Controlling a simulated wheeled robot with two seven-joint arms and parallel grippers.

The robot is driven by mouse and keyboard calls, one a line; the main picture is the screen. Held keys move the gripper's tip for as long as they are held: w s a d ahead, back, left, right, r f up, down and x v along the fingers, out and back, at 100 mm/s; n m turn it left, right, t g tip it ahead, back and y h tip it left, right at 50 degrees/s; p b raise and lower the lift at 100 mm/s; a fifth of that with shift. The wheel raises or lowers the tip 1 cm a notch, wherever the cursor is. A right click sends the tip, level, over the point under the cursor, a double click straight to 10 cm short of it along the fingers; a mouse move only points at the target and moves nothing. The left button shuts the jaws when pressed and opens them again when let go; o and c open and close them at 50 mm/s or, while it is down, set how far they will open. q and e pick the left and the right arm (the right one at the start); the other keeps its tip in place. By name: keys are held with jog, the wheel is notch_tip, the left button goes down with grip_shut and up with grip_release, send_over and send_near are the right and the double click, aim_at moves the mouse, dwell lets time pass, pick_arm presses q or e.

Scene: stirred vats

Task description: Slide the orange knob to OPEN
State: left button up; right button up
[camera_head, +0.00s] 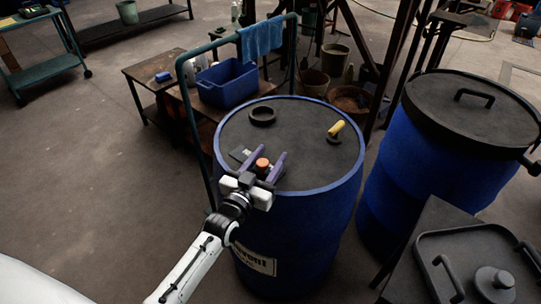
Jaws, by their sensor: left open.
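The orange knob (262,164) is on a small dark plate (240,154) on the near part of the blue vat's dark top (303,155). My left gripper (266,158) comes in from the lower left. Its purple fingers are open, one on each side of the knob in this view. I cannot tell whether they touch it. The gripper hides part of the plate, and no OPEN mark can be read. My right gripper is not in view.
A black ring (262,116) and a yellow-handled part (336,130) are on the vat top. A blue barrel with a black lid (470,106) stands to the right. A dark lidded vessel (480,262) is at lower right. A cart with a blue bin (227,83) stands behind. Floor at left is clear.

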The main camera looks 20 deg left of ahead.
aim_at(261, 170)
pick_arm(q)
jog(key=s, duration=0.9)
jog(key=shift+s+a, duration=0.25)
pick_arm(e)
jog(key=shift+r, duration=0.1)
